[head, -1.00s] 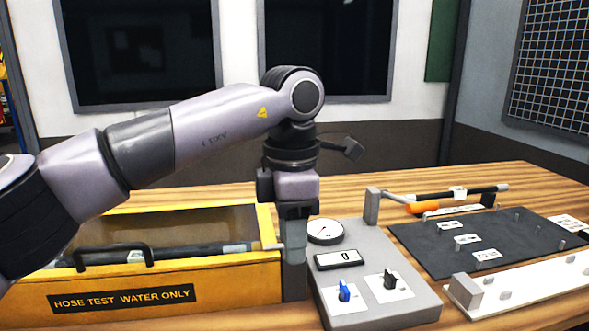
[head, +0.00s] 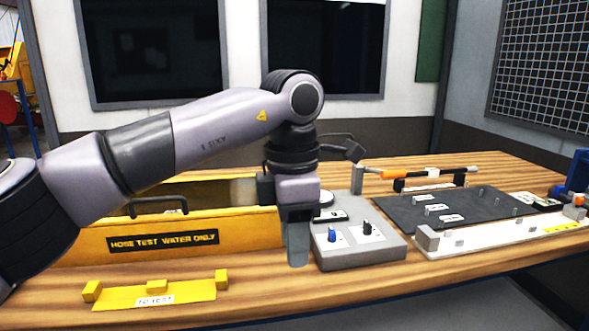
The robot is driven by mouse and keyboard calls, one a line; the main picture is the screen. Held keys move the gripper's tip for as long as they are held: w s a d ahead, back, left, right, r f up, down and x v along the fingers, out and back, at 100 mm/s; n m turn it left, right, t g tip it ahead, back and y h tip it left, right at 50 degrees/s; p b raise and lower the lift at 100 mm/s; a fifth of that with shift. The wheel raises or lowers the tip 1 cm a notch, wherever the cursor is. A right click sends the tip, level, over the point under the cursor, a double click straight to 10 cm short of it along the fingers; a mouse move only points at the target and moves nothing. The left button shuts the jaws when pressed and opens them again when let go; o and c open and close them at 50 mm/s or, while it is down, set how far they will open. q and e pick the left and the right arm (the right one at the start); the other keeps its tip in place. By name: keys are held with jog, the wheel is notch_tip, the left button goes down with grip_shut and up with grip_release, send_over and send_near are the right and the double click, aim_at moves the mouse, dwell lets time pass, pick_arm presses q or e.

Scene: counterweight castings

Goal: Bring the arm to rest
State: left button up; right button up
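No held object shows. The gripper hides part of the box's gauge. My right gripper is out of view.
The yellow trough (head: 90,243) reads "HOSE TEST WATER ONLY". A yellow bracket (head: 155,294) lies at the front left. A dark mat (head: 400,213), white rail (head: 500,235) and orange-handled tool (head: 398,174) are right. Wood table (head: 300,300) is bare at front centre.

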pick_arm(q)
jog(key=s+d+f+n+g+h, duration=0.1)
jog(key=s+d+f+g+h, duration=0.2)
jog(key=s+d+g+h, duration=0.25)
jog(key=s+d+f+n+g+h, duration=0.1)
jog(key=s+d+f+g+h, duration=0.15)
jog(key=s+d+h, duration=0.4)
jog(key=w+a+f+n+t+h, duration=0.15)
jog(key=w+n+t+h, duration=0.25)
jog(key=n+t+h, duration=0.45)
jog(key=w+a+n+t+h, duration=0.35)
jog(key=n+t, duration=0.25)
jog(key=n, duration=0.6)
jog(key=w+a+f+n+t+y, duration=0.3)
jog(key=a+f+n+t+y, duration=0.8)
jog(key=n, duration=0.5)
jog(key=s+a+f+n+g+y, duration=0.3)
jog(key=s+a+f+n+y, duration=0.2)
jog(key=s+a+f, duration=0.3)
jog(key=s+a+f+n+g+y, duration=0.4)
jog(key=s+a+f+n+y, duration=0.2)
jog(key=f, duration=0.8)
jog(key=s+a+p, duration=0.1)
jog(key=s+a, duration=0.1)
jog(key=s, duration=0.1)
jog(key=shift+a+f, duration=0.15)
jog(key=shift+f, duration=0.2)
